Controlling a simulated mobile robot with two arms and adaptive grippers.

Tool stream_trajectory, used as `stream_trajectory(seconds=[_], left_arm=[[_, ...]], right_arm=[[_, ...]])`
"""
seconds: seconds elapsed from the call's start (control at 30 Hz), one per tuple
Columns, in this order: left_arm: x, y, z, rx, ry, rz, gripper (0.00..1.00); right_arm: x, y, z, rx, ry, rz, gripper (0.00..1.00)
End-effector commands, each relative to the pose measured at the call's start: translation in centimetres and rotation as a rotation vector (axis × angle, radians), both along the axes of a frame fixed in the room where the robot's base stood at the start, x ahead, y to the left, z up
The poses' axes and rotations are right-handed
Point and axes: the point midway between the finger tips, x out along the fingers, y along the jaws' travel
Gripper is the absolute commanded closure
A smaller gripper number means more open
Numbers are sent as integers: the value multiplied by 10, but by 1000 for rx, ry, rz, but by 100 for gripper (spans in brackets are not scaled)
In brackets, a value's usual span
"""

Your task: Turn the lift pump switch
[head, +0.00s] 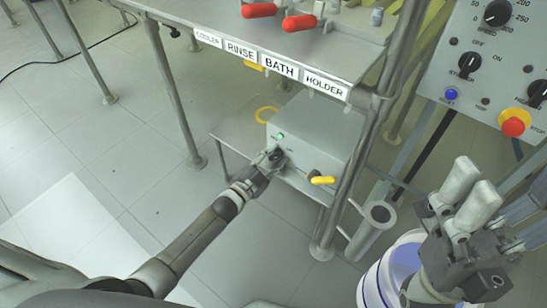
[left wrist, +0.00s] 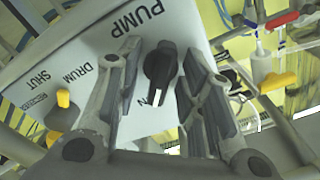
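The lift pump switch is a black knob with a white mark (left wrist: 160,65) on a pale panel lettered PUMP; part of the word ON shows below it. In the head view the panel belongs to a grey box (head: 325,130) with a green light, on a low shelf under the bench. My left gripper (head: 271,157) is at the front of this box and largely covers the knob. In the left wrist view my left gripper (left wrist: 161,58) is open, with one finger on each side of the knob and gaps showing. My right gripper (head: 476,176) is raised at the right, open and empty.
A control panel (head: 490,65) with a red stop button is at upper right. A blue-white drum (head: 385,280) stands below my right gripper.

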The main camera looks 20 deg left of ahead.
Motion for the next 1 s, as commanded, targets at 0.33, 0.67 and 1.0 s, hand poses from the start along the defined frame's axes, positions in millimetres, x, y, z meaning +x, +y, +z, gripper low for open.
stream_trajectory(seconds=[0.33, 0.67, 1.0], left_arm=[[-10, 4, -1, 1, 1, 1, 64], [-65, 24, -1, 0, 3, 0, 64], [-108, 39, -1, -1, 1, -1, 64]], right_arm=[[0, -1, 1, 2, -4, -2, 18], [0, 0, 0, 0, -1, -1, 18], [0, 0, 0, 0, -1, -1, 18]])
